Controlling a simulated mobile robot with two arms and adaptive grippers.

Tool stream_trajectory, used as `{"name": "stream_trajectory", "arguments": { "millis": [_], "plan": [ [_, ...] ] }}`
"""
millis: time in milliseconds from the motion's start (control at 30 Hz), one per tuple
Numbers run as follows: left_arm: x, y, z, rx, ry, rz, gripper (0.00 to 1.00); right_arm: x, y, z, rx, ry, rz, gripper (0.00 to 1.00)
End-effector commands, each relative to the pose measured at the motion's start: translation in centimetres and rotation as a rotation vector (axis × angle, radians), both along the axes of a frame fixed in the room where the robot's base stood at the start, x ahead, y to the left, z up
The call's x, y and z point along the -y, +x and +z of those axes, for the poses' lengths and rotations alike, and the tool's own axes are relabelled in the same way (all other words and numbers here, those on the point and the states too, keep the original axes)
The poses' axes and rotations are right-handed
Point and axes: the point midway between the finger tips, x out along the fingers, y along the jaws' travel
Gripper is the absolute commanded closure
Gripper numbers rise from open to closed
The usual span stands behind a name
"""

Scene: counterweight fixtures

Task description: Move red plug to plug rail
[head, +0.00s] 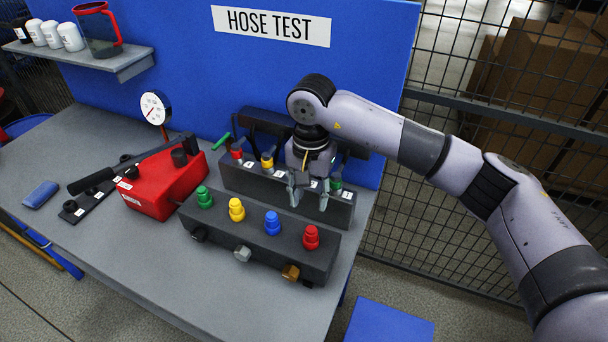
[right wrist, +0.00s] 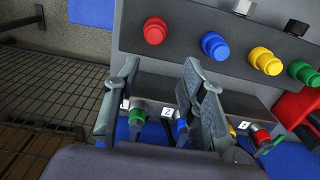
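A red plug (head: 311,237) stands upright at the right end of the front dark block (head: 215,222), in a row with blue, yellow and green plugs. It also shows at the upper left of the right wrist view (right wrist: 154,31). Behind is a second dark block (head: 240,182) with white number labels and coloured fittings; which block is the plug rail I cannot tell. My right gripper (head: 308,197) is over this back block, fingers apart, holding nothing that shows. The wrist view shows its spread fingers (right wrist: 160,105), with a blue fitting partly hidden. My left gripper is out of view.
A red pump box (head: 155,190) with a long black lever and a gauge (head: 155,107) stands left of the blocks. A blue panel rises behind, with a shelf (head: 128,62). A wire fence is at the right.

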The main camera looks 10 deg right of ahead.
Motion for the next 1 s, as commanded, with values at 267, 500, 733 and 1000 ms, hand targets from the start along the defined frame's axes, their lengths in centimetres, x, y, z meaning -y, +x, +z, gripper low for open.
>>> {"name": "stream_trajectory", "arguments": {
  "millis": [267, 500, 733, 1000],
  "plan": [
    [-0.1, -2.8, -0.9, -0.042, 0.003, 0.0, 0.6, 0.0, -0.1, -1.6, -0.002, -0.002, 0.001, 0.62],
    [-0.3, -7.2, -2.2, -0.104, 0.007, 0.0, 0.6, 0.0, -0.2, -4.7, -0.002, -0.001, 0.0, 0.62],
    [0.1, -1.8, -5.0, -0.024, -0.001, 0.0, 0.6, 0.0, -0.2, -8.2, 0.0, -0.001, 0.001, 0.62],
    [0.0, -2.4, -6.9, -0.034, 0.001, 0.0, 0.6, 0.0, -0.2, -10.0, 0.001, -0.001, 0.001, 0.62]
  ]
}}
